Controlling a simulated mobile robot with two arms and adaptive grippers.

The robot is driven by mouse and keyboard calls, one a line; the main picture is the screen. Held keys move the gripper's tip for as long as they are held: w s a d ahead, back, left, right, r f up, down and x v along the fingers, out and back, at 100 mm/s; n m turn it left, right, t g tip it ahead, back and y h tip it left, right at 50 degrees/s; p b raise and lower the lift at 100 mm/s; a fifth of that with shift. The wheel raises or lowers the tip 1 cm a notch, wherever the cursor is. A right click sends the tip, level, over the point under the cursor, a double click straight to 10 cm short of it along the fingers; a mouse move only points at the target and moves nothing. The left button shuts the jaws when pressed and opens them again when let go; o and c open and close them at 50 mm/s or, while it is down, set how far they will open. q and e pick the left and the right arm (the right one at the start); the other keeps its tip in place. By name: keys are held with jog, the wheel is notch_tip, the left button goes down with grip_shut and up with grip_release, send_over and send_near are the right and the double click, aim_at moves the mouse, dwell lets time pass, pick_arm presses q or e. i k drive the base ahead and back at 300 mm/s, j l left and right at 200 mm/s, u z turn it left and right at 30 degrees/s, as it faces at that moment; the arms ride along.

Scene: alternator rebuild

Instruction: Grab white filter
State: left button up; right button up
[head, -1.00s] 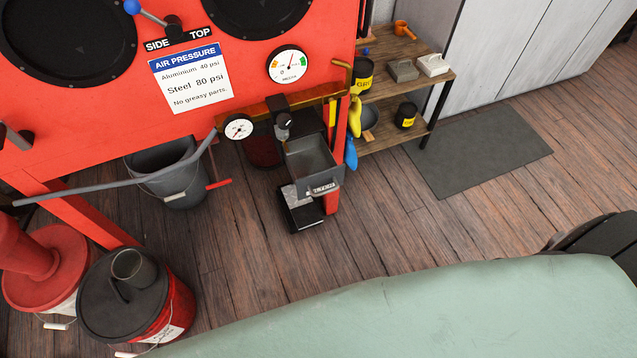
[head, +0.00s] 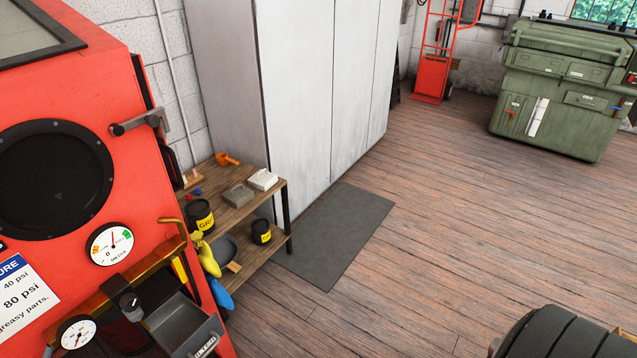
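A small white block-shaped item (head: 263,179), which looks like the white filter, lies on the top board of the wooden shelf (head: 262,203) in the head view. A similar grey block (head: 238,195) lies just left of it. The two look apart or nearly touching; I cannot tell which. Neither of my grippers shows in the head view.
The red blasting cabinet (head: 150,180) stands left of the shelf. An orange scoop (head: 228,159) and dark cans with yellow labels (head: 200,215) are on the shelf. A tall grey locker (head: 300,90) stands behind. A grey mat (head: 335,235) and open wood floor lie to the right.

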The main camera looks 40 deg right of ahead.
aim_at(263, 180)
jog(key=z, duration=0.75)
jog(key=i+l+u, duration=0.2)
jog(key=u, duration=0.3)
jog(key=i+l+u, duration=0.25)
jog(key=u, duration=0.25)
